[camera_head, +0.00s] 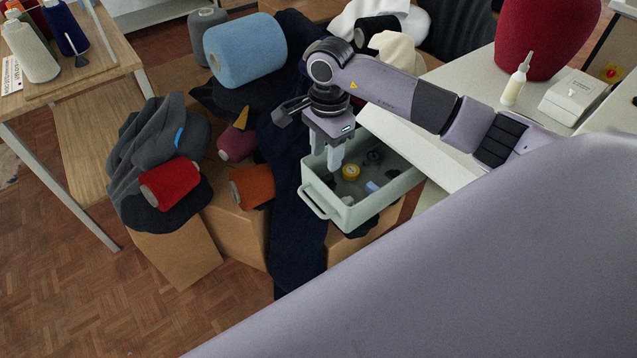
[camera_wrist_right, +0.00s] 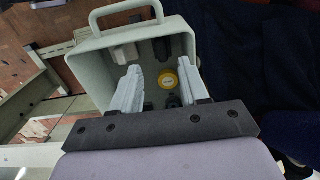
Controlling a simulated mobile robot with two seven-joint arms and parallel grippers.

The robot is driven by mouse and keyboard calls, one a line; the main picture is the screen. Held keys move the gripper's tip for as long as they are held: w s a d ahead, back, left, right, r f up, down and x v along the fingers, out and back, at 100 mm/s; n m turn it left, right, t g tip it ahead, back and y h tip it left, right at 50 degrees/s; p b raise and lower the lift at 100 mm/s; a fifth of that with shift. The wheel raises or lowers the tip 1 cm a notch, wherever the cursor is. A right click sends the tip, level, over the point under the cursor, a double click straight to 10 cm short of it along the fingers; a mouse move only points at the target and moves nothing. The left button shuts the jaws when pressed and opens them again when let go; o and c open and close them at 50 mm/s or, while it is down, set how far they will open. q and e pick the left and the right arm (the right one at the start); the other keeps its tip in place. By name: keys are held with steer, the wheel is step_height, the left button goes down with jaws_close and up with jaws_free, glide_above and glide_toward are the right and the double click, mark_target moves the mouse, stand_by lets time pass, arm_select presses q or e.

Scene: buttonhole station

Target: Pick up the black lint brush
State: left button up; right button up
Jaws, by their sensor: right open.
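I cannot single out the black lint brush with certainty. In the wrist view, a dark blocky item (camera_wrist_right: 161,48) lies in the grey-green bin (camera_wrist_right: 84,72), near the handle side and beside a pale block (camera_wrist_right: 125,52). More dark pieces (camera_wrist_right: 174,101) lie farther back; dark round items (camera_head: 373,157) also show in the bin in the head view. My right gripper (camera_head: 327,160) points down over the bin (camera_head: 352,217), open and empty; its fingertips (camera_wrist_right: 160,66) show above the contents. My left gripper is not in view.
A yellow roll (camera_head: 350,171) and a blue item (camera_head: 372,187) share the bin, whose walls stand close around the fingers. Yarn cones (camera_head: 250,50) and dark cloth (camera_head: 290,180) lie left of it. A white table (camera_head: 440,150) adjoins at right.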

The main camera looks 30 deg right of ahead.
mark_target(326, 177)
steer(key=shift+w+d+f, duration=0.1)
steer(key=shift+f, duration=0.7)
steer(key=shift+f+b, duration=0.1)
steer(key=shift+b, duration=0.3)
steer(key=shift+f, duration=0.9)
step_height(326, 177, down, 5)
steer(key=shift+f, duration=0.15)
steer(key=c, duration=0.8)
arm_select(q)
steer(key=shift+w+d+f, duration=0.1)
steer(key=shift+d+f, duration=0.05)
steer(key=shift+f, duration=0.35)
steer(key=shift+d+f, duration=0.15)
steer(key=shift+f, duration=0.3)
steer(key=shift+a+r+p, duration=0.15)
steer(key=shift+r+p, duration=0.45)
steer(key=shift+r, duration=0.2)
arm_select(e)
step_height(326, 177, up, 20)
